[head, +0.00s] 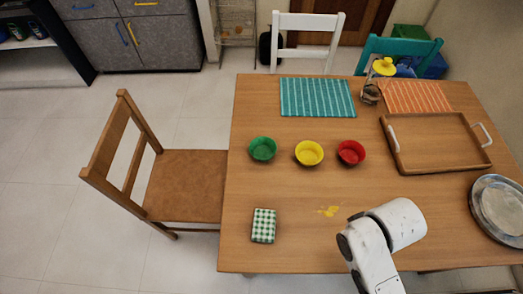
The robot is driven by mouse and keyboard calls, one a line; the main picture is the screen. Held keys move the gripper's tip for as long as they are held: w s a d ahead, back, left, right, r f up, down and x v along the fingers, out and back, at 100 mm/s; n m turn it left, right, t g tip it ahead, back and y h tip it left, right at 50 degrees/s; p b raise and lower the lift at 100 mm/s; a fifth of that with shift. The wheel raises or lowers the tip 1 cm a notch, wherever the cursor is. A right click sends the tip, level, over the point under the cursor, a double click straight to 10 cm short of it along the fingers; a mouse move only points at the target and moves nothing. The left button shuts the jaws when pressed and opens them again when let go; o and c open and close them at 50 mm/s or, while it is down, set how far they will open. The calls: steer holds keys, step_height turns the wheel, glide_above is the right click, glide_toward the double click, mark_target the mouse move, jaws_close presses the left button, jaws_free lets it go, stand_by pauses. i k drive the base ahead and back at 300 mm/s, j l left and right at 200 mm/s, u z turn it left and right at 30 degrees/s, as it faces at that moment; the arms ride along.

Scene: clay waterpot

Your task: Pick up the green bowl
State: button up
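The green bowl (262,149) stands upright on the wooden table (290,195), near its left edge. It looks empty. A yellow bowl (309,153) and a red bowl (351,152) stand to its right in a row, with small gaps between them. My white arm reaches in from the bottom edge over the near side of the table, to the right of and nearer than the bowls. My gripper itself cannot be made out; only arm links show.
A green checked cloth (263,225) and a yellow spill (328,211) lie nearer on the table. A wooden tray (435,170), metal plates (500,208), a teal mat (317,97) and an orange mat (415,96) lie around. A brown chair (185,180) stands left.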

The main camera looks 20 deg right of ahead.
mark_target(263, 149)
steer(key=i+j+u, duration=0.15)
steer(key=i+j, duration=0.3)
steer(key=j, duration=0.15)
steer(key=i+j+u, duration=0.1)
steer(key=i+j, duration=0.35)
steer(key=j, duration=0.15)
